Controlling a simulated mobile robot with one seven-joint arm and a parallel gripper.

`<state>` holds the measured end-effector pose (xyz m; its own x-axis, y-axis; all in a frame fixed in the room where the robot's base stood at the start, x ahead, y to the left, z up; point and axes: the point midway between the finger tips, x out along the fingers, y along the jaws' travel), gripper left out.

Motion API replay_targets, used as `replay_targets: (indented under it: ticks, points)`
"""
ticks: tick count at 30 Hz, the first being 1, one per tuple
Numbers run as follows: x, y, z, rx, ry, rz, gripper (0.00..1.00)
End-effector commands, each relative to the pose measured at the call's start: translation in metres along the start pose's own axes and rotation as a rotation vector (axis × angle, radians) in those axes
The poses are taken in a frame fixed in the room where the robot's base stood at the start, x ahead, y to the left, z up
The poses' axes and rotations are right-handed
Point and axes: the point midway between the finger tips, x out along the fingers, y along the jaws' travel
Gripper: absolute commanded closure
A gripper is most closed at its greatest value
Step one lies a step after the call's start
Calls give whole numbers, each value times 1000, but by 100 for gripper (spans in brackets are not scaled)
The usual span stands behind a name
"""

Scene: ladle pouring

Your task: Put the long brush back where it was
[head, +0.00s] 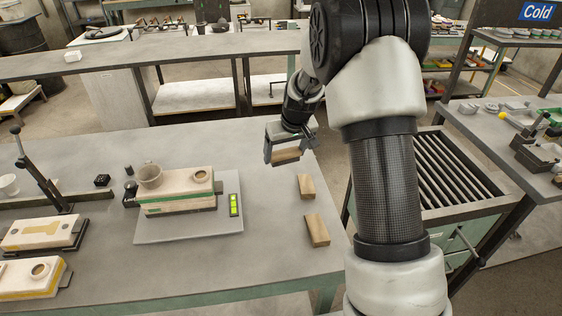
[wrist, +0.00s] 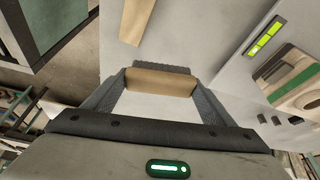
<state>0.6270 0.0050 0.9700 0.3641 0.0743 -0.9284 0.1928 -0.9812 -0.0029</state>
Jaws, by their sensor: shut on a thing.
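My gripper (head: 285,148) is shut on the brush (head: 287,156), a tan wooden block held across between the two fingers. It hangs above the grey table, near its far right part. In the wrist view the brush (wrist: 160,80) sits between the fingertips, with a dark ridged strip along its far side that may be bristles. Two wooden blocks lie on the table nearer the right edge: one (head: 306,186) just below and right of my gripper, the other (head: 317,230) closer to the front. One wooden block (wrist: 137,18) also shows in the wrist view.
A grey plate (head: 190,228) with a green display (head: 235,205) carries a casting mould (head: 178,190) with a cup on top. More moulds (head: 40,233) and a lever stand (head: 45,172) are at left. The tabletop around the wooden blocks is clear.

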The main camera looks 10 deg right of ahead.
Motion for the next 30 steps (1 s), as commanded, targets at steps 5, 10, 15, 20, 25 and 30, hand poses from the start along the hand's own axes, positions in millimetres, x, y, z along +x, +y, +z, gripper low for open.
replay_targets:
  ticks: [5, 10, 15, 20, 25, 30]
  points:
    - [21, 13, -55, -75, 3, -33, 58]
    - [31, 23, -90, -138, 6, -60, 58]
    - [35, 27, -109, -177, 10, -77, 58]
    - [45, 29, -110, -190, 8, -84, 58]
    - [75, 29, -98, -189, 7, -84, 58]
    - [92, 29, -92, -190, 10, -83, 58]
